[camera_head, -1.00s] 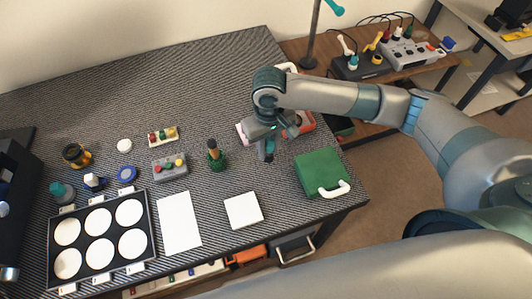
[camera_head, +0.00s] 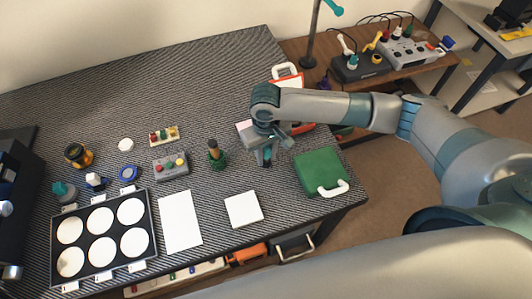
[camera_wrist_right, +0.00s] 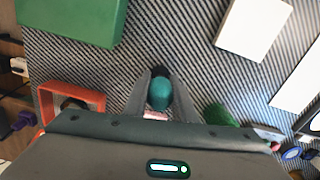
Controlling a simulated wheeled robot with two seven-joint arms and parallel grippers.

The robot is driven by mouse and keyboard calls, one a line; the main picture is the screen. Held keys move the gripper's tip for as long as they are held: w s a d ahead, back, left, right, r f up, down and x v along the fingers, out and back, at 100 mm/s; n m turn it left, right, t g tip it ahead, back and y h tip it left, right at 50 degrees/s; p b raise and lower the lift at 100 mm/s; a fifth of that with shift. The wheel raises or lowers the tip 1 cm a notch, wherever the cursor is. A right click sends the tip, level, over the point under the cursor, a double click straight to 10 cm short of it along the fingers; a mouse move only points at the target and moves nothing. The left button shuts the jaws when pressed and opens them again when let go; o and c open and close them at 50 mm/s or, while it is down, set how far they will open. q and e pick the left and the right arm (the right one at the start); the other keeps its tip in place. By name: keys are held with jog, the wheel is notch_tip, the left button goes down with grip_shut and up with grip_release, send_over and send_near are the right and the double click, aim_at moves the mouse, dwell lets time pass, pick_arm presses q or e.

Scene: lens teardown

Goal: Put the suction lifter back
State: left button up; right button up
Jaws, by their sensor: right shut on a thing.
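My right gripper (camera_head: 266,158) is above the right part of the dark striped mat. In the right wrist view its fingers (camera_wrist_right: 160,95) are shut on a small teal bulb with a black end, which I take for the suction lifter (camera_wrist_right: 160,92). In the head view the lifter is mostly hidden by the fingers. It appears to be off the mat, but its exact height is unclear. An orange-red open tray (camera_wrist_right: 72,88) lies beside the gripper, with a dark round thing inside; my arm partly covers it in the head view. My left gripper is not in view.
A green box (camera_head: 318,170) with a white handle stands near the right table edge. A white pad (camera_head: 243,210), a green holder (camera_head: 216,158) and a grey block with coloured knobs (camera_head: 170,167) lie left of the gripper. A black tray (camera_head: 145,195) holds several white discs. The back is bare.

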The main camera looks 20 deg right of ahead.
jog(key=o, duration=1)
jog(key=shift+f, duration=0.1)
notch_tip(320, 180, up, 11)
jog(key=shift+w+r+b, duration=0.1)
jog(key=shift+r+b, duration=0.05)
jog(key=shift+b, duration=0.75)
jog(key=shift+r, duration=0.5)
